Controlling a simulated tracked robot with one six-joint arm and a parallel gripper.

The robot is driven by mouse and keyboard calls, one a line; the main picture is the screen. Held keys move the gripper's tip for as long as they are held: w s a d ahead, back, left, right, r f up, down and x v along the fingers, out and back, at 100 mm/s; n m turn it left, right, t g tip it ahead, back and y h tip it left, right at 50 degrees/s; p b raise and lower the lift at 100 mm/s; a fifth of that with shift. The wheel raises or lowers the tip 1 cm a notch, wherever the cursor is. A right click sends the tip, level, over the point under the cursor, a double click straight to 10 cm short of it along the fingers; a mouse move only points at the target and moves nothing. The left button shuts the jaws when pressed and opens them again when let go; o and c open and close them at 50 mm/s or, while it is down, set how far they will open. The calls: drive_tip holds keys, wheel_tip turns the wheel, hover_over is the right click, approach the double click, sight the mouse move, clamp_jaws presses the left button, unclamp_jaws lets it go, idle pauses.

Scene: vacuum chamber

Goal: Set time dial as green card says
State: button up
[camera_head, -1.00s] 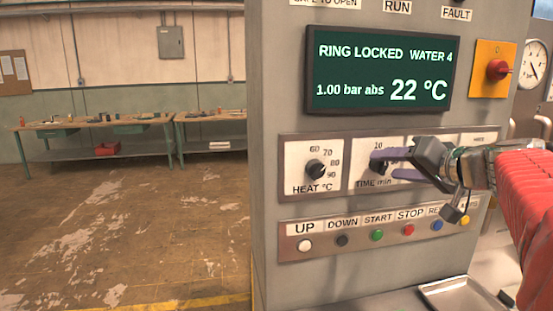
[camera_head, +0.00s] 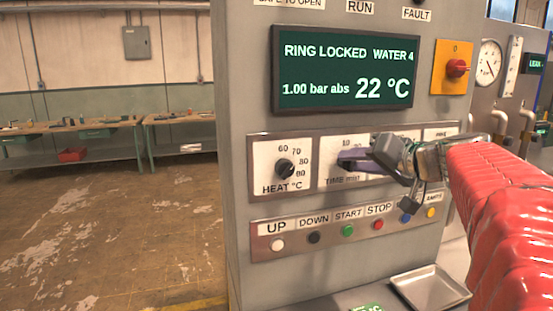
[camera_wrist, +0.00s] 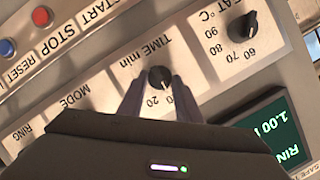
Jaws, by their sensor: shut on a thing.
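The time dial (camera_wrist: 160,77) is a small black knob on a white plate marked TIME min. In the wrist view my gripper (camera_wrist: 160,92) has one purple finger on each side of the knob, shut on it. A printed 20 shows near the knob; other marks are partly covered by the fingers, and I cannot read the pointer.
The heat dial (camera_head: 284,169) is just left of the time dial. A row of coloured buttons (camera_head: 347,230) runs below. The screen (camera_head: 345,75) above reads RING LOCKED, WATER 4, 1.00 bar abs, 22 °C. A metal tray (camera_head: 430,290) lies below right. Open floor is at left.

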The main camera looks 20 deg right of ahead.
drive_tip(key=shift+d+f, duration=0.1)
idle(0.3)
drive_tip(key=m, duration=0.1)
drive_tip(key=m+y, duration=0.1)
drive_tip(key=m, duration=0.1)
drive_tip(key=shift+d+f+y, duration=0.2)
drive_tip(key=shift+d+y, duration=0.05)
drive_tip(key=shift+y, duration=0.05)
drive_tip(key=shift+f+m+t+y, duration=0.3)
drive_tip(key=shift+m+t, duration=0.45)
drive_tip(key=shift+m, duration=1.4)
drive_tip(key=shift+f+m+t+y, duration=0.25)
drive_tip(key=shift+m+t, duration=0.45)
drive_tip(key=shift+m, duration=1.4)
drive_tip(key=shift+f+m+t+y, duration=0.3)
drive_tip(key=shift+m+t, duration=0.45)
drive_tip(key=shift+m, duration=1.4)
drive_tip(key=shift+c, duration=0.3)
drive_tip(key=shift+o, duration=0.2)
drive_tip(key=o, duration=1)
drive_tip(key=shift+r, duration=0.15)
drive_tip(key=shift+o, duration=0.2)
